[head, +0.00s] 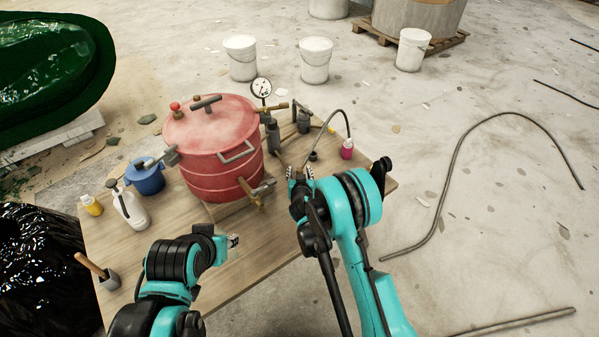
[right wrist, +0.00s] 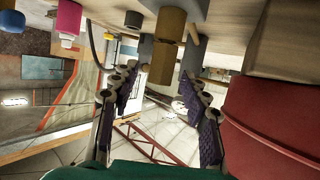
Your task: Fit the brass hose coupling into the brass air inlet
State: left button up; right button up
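My right gripper (head: 300,173) is low over the table, to the right of the red pressure pot (head: 215,140). In the right wrist view its fingers (right wrist: 165,90) stand apart, with a visible gap between them. A brass-coloured fitting (right wrist: 168,30) shows between and beyond the fingertips; I cannot tell whether it is the hose coupling. Brass fittings show on the pot below the gauge (head: 270,106) and at its lower right side (head: 252,195); I cannot tell which is the air inlet. My left gripper (head: 231,240) is over the front of the table, its fingers small and unclear.
A dark hose (head: 337,112) arches near a pink bottle (head: 347,148). The pot's gauge (head: 261,87) stands up behind it. A blue pot (head: 146,176), a white spray bottle (head: 130,208) and a yellow bottle (head: 91,205) stand at the left. The front of the wooden table (head: 270,250) is mostly bare.

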notch_tip(320, 180, up, 10)
dwell(0.6)
